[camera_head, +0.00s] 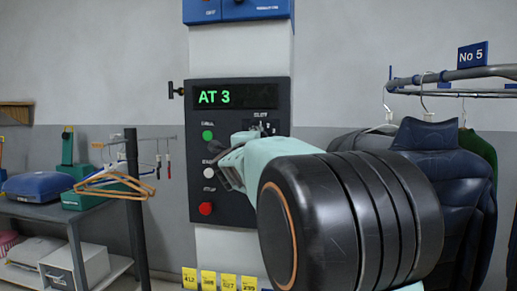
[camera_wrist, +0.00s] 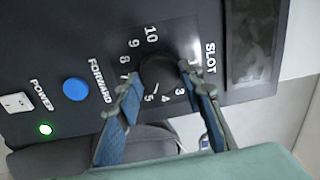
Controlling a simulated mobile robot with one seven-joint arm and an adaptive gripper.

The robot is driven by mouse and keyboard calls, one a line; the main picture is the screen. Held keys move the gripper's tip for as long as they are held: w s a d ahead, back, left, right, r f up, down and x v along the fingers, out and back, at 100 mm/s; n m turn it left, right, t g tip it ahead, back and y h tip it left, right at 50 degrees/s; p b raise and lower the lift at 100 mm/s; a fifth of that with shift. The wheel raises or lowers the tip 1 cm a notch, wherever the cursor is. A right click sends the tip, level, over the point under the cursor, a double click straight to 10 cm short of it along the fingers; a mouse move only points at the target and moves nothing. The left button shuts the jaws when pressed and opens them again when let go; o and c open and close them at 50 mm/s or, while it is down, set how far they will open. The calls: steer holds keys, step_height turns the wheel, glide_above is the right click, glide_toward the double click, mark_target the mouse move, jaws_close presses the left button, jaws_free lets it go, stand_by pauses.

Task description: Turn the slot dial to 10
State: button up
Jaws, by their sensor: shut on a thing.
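The slot dial (camera_wrist: 160,71) is a round black knob on the dark control panel (camera_head: 237,100). White numbers ring it in the wrist view, with 3, 4 and 5 on the lower side and 7 to 10 at the left and top. A small pale mark shows near the knob's lower edge by the 4 and 5; its exact setting is hard to read. My gripper (camera_wrist: 158,72) is shut on the dial, one finger on either side. In the head view, my arm and gripper hide most of the dial. The display (camera_head: 237,95) reads "AT 3" in green.
A blue FORWARD button (camera_wrist: 75,88), a lit green light (camera_wrist: 45,129) and a POWER switch (camera_wrist: 16,102) share the panel. A red button (camera_head: 206,208) sits low on it. A clothes rail (camera_head: 455,75) with dark garments stands close at the right.

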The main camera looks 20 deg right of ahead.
steer(key=shift+w+a+r+m+g+b, duration=0.1)
steer(key=shift+m+g+b, duration=0.3)
steer(key=shift+m+b, duration=4.65)
steer(key=shift+a+m+g+p, duration=0.1)
steer(key=shift+m+g, duration=0.3)
steer(key=shift+m, duration=9.75)
steer(key=o, duration=1.2)
steer(key=shift+c, duration=0.2)
steer(key=v, duration=0.7)
steer(key=shift+s+r, duration=0.15)
steer(key=shift+s, duration=0.1)
